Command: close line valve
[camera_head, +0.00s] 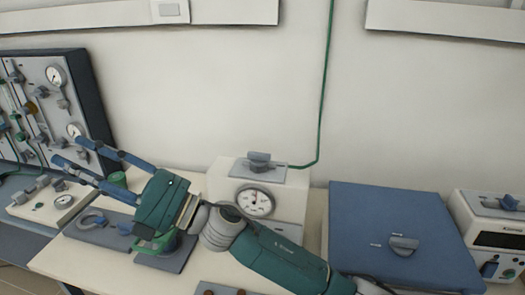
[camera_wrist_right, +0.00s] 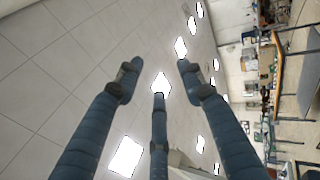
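A grey valve knob (camera_head: 259,160) sits on a plate on top of a white box with a round gauge (camera_head: 254,202). A thin green line (camera_head: 323,110) runs from this plate up the wall. More valves and gauges are on a dark-framed panel (camera_head: 60,100) at the left; the pictures do not show which one is the line valve. My right gripper (camera_head: 70,150) is left of the gauge box, apart from the knob, with its fingers pointing left towards the panel. In the wrist view its fingers (camera_wrist_right: 158,80) are spread with nothing between them. My left gripper is out of view.
A blue-lidded box (camera_head: 400,225) stands right of the gauge box, and a white device with a display (camera_head: 495,235) at the right edge. The wall above the gauge box is clear apart from the green line.

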